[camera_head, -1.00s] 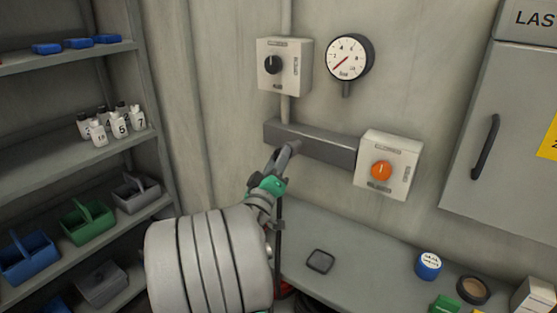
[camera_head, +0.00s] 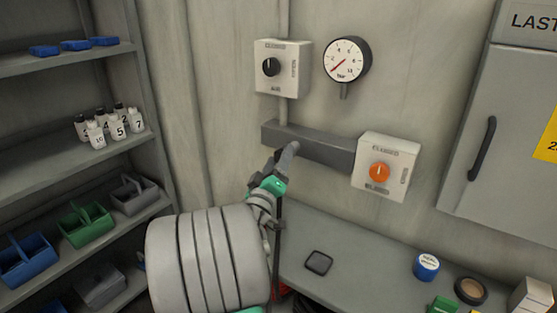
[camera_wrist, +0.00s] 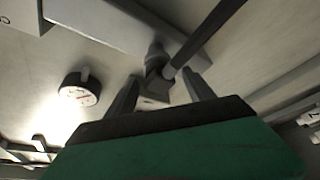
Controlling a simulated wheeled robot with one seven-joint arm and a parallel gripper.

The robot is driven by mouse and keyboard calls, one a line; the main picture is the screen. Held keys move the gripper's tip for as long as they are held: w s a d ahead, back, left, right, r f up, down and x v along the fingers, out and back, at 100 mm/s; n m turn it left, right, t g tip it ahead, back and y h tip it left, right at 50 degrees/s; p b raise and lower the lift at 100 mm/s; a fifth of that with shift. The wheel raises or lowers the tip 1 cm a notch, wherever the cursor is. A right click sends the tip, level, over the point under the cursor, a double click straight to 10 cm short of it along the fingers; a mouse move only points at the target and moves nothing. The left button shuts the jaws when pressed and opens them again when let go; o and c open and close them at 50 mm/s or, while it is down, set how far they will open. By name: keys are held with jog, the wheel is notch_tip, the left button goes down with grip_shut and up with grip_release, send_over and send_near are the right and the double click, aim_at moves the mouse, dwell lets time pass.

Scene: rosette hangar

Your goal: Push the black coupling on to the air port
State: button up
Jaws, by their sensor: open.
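The air port (camera_wrist: 156,52) is a short grey stub on the grey wall bar (camera_head: 320,147). In the wrist view the dark coupling (camera_wrist: 156,86) is in line with the stub and looks close against it. I cannot tell whether it is fully seated. A dark hose (camera_wrist: 205,40) runs past it to the upper right; in the head view it hangs below the bar. My gripper (camera_wrist: 163,78) is open, with one finger on each side of the coupling and gaps visible. In the head view my gripper (camera_head: 279,160) is just in front of the bar, and my wrist hides the coupling's details.
A pressure gauge (camera_head: 347,60) and two switch boxes, one with a black knob (camera_head: 283,68) and one with an orange knob (camera_head: 386,167), are close by. Below is a bench (camera_head: 350,240) with tapes and a small dark pad (camera_head: 319,262). Shelves stand at the left.

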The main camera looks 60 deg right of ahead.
jog(key=shift+f, duration=0.1)
jog(key=shift+a+f+b, duration=0.15)
jog(key=shift+a+b, duration=0.15)
jog(key=shift+a, duration=0.1)
jog(key=b+v, duration=0.2)
jog(key=v, duration=0.5)
jog(key=shift+b, duration=0.3)
jog(key=shift+s, duration=0.1)
